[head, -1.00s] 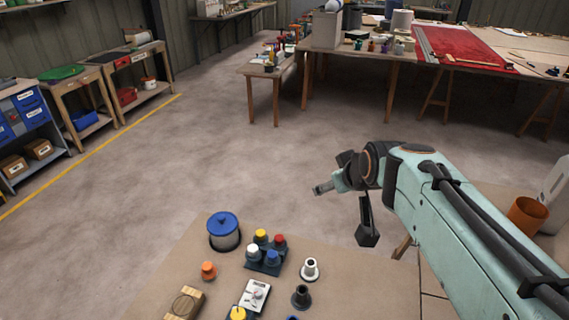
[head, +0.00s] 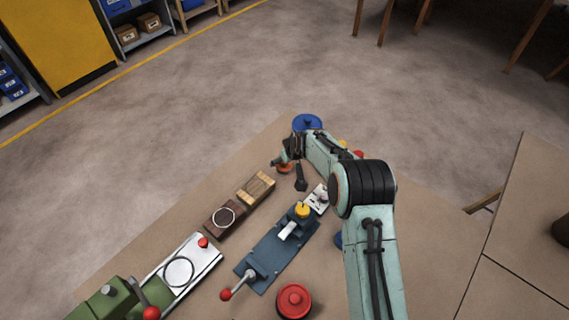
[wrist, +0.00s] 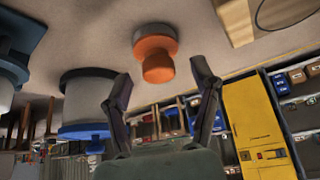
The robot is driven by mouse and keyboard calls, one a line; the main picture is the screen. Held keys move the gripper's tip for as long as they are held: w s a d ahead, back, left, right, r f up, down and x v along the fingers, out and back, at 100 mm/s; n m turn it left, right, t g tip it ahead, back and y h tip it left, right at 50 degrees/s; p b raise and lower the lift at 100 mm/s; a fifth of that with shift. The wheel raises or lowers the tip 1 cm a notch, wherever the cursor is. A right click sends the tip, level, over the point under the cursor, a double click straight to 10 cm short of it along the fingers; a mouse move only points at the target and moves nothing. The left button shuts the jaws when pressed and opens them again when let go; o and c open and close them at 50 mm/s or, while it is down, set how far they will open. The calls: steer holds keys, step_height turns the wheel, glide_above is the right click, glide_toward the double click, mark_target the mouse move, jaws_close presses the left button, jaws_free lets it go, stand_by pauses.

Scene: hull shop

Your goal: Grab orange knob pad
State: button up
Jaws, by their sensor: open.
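The orange knob pad (head: 285,169) stands on the table near its far edge in the head view, partly covered by my gripper. In the wrist view the orange knob (wrist: 156,65) has a grey base and shows just beyond the fingertips, between their lines. My gripper (wrist: 161,72) is open, one finger on each side, with nothing between them. In the head view my gripper (head: 288,173) is right at the knob. I cannot tell whether it touches it.
A blue-lidded round container (head: 307,121) stands close behind the knob; it also shows left of the fingers in the wrist view (wrist: 88,100). A wooden block (head: 256,187) lies nearby in front. A dark blue fixture with a red-knobbed lever (head: 249,282) and a red round knob (head: 294,301) stand nearer.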

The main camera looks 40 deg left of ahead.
steer(key=shift+w+a+f, duration=0.1)
steer(key=shift+a+f, duration=0.1)
steer(key=shift+f, duration=0.25)
jaws_close()
